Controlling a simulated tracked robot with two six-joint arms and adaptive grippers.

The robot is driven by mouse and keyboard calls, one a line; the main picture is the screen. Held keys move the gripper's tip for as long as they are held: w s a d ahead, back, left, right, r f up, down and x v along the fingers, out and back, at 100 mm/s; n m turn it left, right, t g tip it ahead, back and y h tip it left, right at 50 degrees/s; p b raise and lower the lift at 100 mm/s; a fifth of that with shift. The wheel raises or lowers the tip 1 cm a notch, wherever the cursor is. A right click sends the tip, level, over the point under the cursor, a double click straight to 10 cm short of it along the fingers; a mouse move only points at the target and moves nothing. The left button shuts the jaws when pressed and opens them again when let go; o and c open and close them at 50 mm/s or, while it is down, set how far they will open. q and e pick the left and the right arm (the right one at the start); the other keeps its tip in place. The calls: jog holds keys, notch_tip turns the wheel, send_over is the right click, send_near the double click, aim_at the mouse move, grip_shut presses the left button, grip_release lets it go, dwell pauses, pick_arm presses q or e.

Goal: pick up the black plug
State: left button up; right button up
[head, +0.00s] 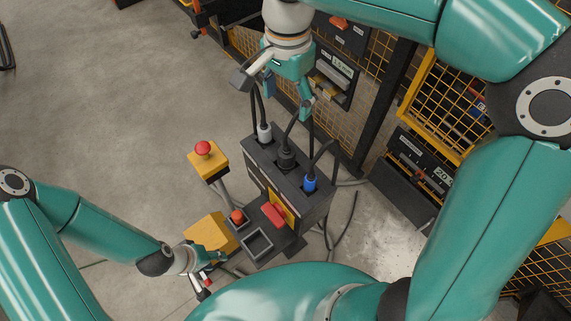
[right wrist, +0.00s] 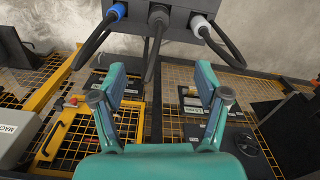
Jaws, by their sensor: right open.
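The black plug (head: 286,157) sits in the middle of the top of a dark socket box (head: 318,205), its cable arching upward. In the right wrist view the black plug (right wrist: 158,14) is at the top, between the two other plugs. My right gripper (head: 287,97) is open and empty, above and beyond the box in the head view. In the right wrist view its fingers (right wrist: 160,84) stand wide apart, with the black cable between and beyond them. My left gripper (head: 204,284) is low at the left, beside the yellow block; its jaws are too small to judge.
A white plug (head: 264,132) and a blue plug (head: 309,183) flank the black one, with looping cables. A red button on a yellow box (head: 207,160), a red handle (head: 273,214) and a grey tray (head: 257,243) are close by. Yellow mesh fencing (head: 446,100) stands right. Open floor lies left.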

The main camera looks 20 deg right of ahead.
notch_tip(320, 180, down, 2)
jog(key=b, duration=0.1)
send_near(286, 152)
jog(key=f, duration=0.5)
jog(key=shift+w+d+f, duration=0.2)
jog(key=shift+w+d, duration=0.05)
jog(key=shift+s+a+f+p, duration=0.1)
jog(key=shift+f+p, duration=0.2)
jog(key=shift+f, duration=1.1)
jog(key=shift+s+a+f+p, duration=0.1)
jog(key=shift+f+p, duration=0.2)
jog(key=shift+f, duration=1.1)
jog(key=c, duration=1.3)
jog(key=shift+r, duration=0.1)
